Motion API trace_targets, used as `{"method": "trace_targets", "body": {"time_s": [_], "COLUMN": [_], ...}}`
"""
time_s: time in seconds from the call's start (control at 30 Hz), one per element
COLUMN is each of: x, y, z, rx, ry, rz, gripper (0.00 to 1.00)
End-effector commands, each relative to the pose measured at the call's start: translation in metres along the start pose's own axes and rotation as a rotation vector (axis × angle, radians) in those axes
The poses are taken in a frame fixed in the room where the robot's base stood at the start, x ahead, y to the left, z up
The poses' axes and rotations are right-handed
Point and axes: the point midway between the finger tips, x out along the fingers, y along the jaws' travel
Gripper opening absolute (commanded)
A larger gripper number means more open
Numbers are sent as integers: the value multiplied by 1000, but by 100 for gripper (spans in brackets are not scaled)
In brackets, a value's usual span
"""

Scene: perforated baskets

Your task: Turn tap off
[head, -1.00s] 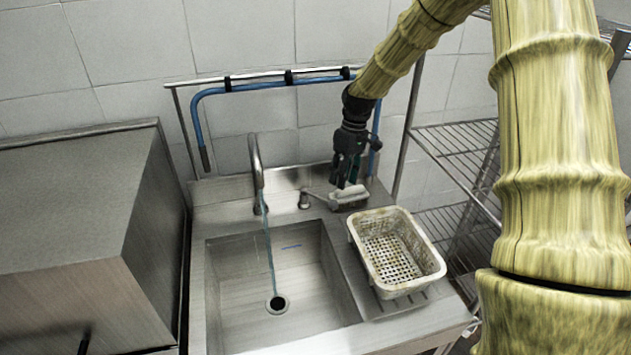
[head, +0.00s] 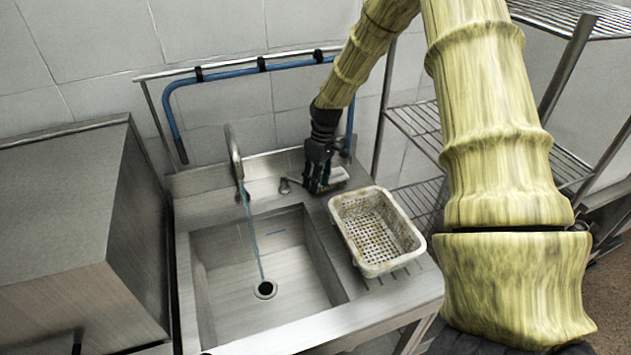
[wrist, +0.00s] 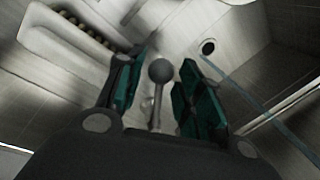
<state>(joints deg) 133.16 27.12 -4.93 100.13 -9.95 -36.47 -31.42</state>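The tap has a curved metal spout (head: 234,158) at the back of the sink. A thin blue stream of water (head: 252,232) runs from it to the drain; the stream also shows in the wrist view (wrist: 243,98). A small lever handle (head: 285,186) stands right of the spout. In the wrist view, the handle's stem and round knob (wrist: 161,71) show in the gap between my fingers. My gripper (head: 315,189) is beside the handle, on its right in the head view. In the wrist view its teal-padded fingers (wrist: 164,92) are open, with space on both sides of the stem; contact is not visible.
A white perforated basket (head: 345,234) stands on the drainboard, close in front of my gripper. A light object (head: 338,178) lies behind it. The steel sink (head: 220,255) is empty apart from water. A steel cabinet (head: 60,210) is left; wire shelves (head: 415,118) are right.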

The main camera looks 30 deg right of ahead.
Motion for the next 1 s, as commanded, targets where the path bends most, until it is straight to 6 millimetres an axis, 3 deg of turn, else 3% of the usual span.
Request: {"method": "trace_targets", "body": {"time_s": [0.2, 0.53, 0.73, 1.0], "x": [13, 15, 15, 15], "y": [-1, 0, 0, -1], "z": [-1, 0, -1, 0], "rx": [-2, -1, -1, 7], "ry": [0, 0, 1, 2], "rz": [0, 0, 0, 0], "gripper": [36, 36, 2, 0]}}
